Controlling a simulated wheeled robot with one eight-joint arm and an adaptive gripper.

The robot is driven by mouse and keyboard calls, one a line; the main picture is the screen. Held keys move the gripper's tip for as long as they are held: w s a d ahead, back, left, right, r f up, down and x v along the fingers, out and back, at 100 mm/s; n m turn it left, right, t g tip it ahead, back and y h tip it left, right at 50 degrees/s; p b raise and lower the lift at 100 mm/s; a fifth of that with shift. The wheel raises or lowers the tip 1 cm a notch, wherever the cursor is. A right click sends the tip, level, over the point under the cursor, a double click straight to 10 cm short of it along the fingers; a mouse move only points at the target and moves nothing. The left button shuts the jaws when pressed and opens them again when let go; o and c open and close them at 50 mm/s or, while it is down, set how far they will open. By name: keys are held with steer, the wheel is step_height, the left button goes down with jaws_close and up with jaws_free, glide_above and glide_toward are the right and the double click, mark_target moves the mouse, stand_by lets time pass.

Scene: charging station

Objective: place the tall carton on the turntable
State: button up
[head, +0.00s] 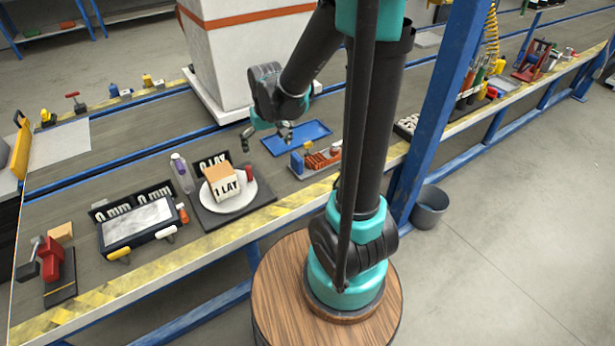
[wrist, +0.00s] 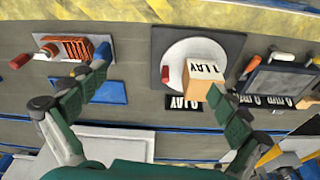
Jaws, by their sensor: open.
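A tan carton (head: 218,190) with a white face lettered "1 LAY" stands upright on a white round turntable (head: 240,204), which lies on a dark square base. The carton also shows in the wrist view (wrist: 204,82), over one side of the turntable disc (wrist: 186,48). My gripper (head: 266,135) is open and empty, above the bench and behind the carton to the right. In the wrist view my gripper's fingers (wrist: 158,88) are spread wide. The right finger appears close beside the carton in that picture; I cannot tell the true gap.
A bottle (head: 181,174) and a dark-framed panel (head: 138,222) are to the left. A blue tray (head: 296,138) and an orange ribbed part (head: 322,159) are to the right. A large white block (head: 235,50) stands behind.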

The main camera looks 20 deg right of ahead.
steer(key=s+d+f+t, duration=0.1)
steer(key=s+d, duration=0.3)
steer(key=s, duration=0.3)
steer(key=s+d+f+m, duration=0.1)
steer(key=s+d, duration=0.3)
steer(key=s, duration=0.3)
steer(key=shift+s+d+t, duration=0.25)
steer(key=shift+s+t, duration=0.05)
steer(key=shift+t, duration=0.1)
steer(key=shift+c, duration=0.6)
